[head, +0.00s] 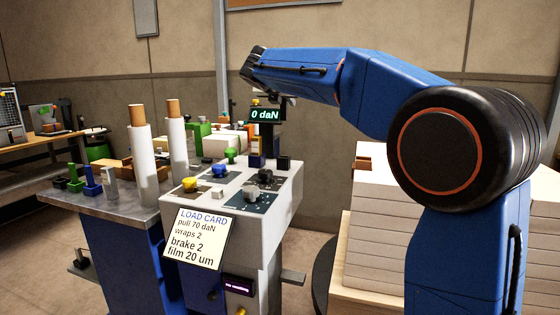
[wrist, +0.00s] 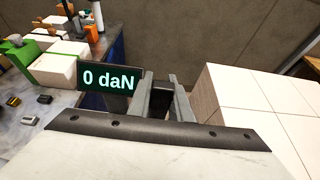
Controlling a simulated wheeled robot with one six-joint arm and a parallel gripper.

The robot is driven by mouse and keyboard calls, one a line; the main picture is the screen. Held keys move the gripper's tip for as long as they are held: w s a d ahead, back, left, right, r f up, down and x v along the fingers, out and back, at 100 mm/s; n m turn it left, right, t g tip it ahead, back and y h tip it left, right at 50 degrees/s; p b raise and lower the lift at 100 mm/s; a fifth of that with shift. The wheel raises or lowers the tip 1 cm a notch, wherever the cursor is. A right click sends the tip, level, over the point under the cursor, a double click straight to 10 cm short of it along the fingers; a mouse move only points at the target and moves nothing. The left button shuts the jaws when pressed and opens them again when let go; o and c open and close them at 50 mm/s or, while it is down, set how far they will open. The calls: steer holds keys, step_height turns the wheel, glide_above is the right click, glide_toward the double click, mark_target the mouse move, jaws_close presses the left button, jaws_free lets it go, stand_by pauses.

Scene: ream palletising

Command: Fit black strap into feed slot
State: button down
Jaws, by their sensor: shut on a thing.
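My gripper (wrist: 162,90) is shut on a dark piece, the black strap (wrist: 161,102), which shows between the two grey fingers in the wrist view. Only a short part of the strap shows. In the head view my gripper hangs below the end of the blue arm, just behind and right of the "0 daN" display (head: 265,115). The display also shows in the wrist view (wrist: 108,78), close to the left of the fingers. I cannot make out the feed slot in either view.
The pale control console (head: 285,200) carries coloured knobs and a load card (head: 200,238) reading pull 70 daN, wraps 2, brake 2, film 20 um. Two white rolls (head: 145,165) stand on the bench at left. A ream stack (head: 375,225) stands at right, also in the wrist view (wrist: 240,100).

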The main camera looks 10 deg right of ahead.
step_height(320, 180, down, 17)
steer(key=shift+r, duration=0.15)
stand_by(0.4)
steer(key=c, duration=1.6)
jaws_free()
steer(key=shift+s, duration=0.1)
steer(key=v, duration=1.1)
steer(key=shift+s+a+r, duration=0.15)
steer(key=shift+s+a, duration=0.1)
steer(key=shift+s, duration=0.05)
